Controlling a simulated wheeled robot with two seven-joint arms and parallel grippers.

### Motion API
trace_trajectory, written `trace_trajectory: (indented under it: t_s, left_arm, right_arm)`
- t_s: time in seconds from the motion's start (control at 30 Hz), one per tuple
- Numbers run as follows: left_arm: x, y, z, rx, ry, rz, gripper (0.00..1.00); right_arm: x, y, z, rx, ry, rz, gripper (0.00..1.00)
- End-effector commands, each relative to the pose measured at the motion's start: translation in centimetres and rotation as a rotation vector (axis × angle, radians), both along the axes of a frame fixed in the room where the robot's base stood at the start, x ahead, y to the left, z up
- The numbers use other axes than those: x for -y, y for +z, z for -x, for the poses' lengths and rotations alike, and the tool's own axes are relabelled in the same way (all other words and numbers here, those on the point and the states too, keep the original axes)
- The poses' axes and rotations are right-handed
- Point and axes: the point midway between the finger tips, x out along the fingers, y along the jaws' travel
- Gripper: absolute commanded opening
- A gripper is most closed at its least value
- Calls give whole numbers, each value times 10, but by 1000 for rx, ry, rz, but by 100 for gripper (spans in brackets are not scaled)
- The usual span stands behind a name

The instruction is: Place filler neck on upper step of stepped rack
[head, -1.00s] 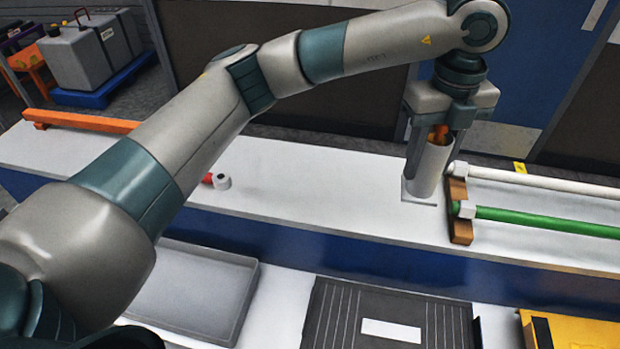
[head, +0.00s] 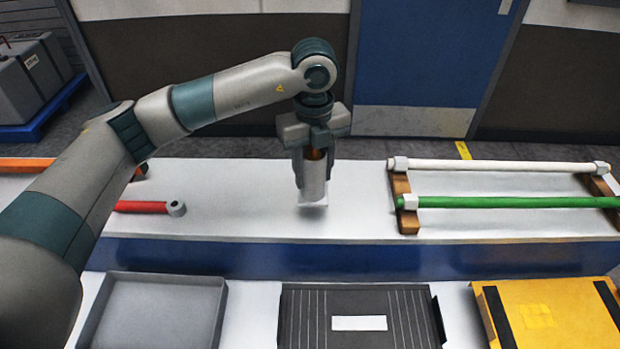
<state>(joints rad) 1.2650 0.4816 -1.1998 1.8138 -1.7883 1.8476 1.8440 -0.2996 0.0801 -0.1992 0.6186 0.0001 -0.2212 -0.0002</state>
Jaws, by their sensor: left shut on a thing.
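The filler neck, as I take it, is a pale grey upright tube (head: 314,184) with a square plate at its foot and something orange at its top. In the head view my left gripper (head: 312,182) points down and is shut on the tube, with a finger at each side. The stepped rack's upper step (head: 255,215) is a long white surface with a blue front. The tube's foot is at or just above this surface; I cannot tell whether it touches. My right gripper is not in view.
Right of the tube, a white bar (head: 500,166) and a green bar (head: 510,202) lie across wooden supports (head: 402,205). A red bar (head: 140,207) lies left. Below are a grey tray (head: 150,310), a dark case (head: 300,320) and a yellow case (head: 545,315).

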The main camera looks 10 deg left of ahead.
Motion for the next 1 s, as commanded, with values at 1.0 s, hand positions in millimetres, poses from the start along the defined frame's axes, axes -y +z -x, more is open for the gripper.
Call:
trace_trajectory:
  t_s: [1.0]
  left_arm:
    - [-6, -44, -2, 1, 0, 0, 6]
  right_arm:
    - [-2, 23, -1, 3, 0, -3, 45]
